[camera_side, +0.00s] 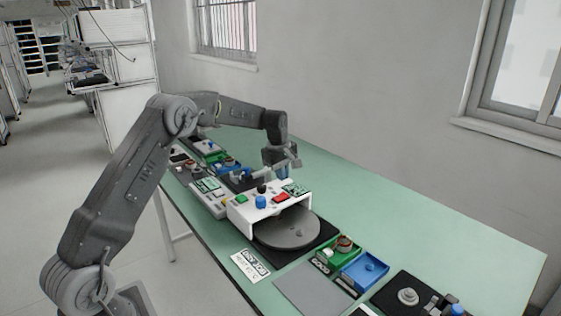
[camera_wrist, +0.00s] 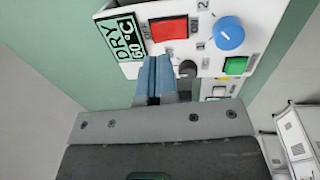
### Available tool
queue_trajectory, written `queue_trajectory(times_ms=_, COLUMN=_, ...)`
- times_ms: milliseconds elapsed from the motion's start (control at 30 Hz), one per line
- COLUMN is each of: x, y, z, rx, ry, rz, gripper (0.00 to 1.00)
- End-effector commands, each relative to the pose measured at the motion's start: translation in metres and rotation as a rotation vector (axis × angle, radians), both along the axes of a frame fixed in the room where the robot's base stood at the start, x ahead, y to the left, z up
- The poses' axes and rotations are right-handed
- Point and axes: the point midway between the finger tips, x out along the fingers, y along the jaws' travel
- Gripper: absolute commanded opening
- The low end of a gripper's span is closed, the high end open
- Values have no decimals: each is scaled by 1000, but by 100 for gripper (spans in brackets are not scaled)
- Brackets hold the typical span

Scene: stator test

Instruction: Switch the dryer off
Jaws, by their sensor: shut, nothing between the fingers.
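The dryer (camera_side: 248,215) is a white box with a control panel, and a round grey turntable (camera_side: 287,230) sits in its open front. In the wrist view its panel (camera_wrist: 127,68) has a red rocker switch (camera_wrist: 168,29) marked OFF at its left end and ON at its right. Which end is pressed I cannot tell. The switch also shows in the side view (camera_side: 281,197). My gripper (camera_wrist: 154,60) is shut and empty, its blue fingertips close to the panel just below the switch. In the side view my gripper (camera_side: 282,174) is above the back of the dryer.
A blue knob (camera_wrist: 229,33), a green button (camera_wrist: 236,66) and a black knob (camera_wrist: 188,68) are close to the switch. A DRY 60 °C label (camera_wrist: 124,37) is at its left. Green and blue trays (camera_side: 364,270) stand at the front right.

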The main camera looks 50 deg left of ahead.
Motion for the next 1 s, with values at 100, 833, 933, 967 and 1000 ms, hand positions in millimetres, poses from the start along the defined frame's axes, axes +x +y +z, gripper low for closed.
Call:
queue_trajectory(times_ms=100, x=2, y=-1, z=-25, rx=-2, ry=4, rz=0, gripper=0)
queue_trajectory(times_ms=833, x=8, y=0, z=-63, rx=1, ry=-1, rz=0, gripper=0)
queue_trajectory(times_ms=933, x=10, y=0, z=-68, rx=0, ry=0, rz=0, gripper=0)
queue_trajectory(times_ms=967, x=10, y=0, z=-67, rx=1, ry=-1, rz=0, gripper=0)
queue_trajectory(times_ms=1000, x=9, y=0, z=-68, rx=0, ry=0, rz=0, gripper=0)
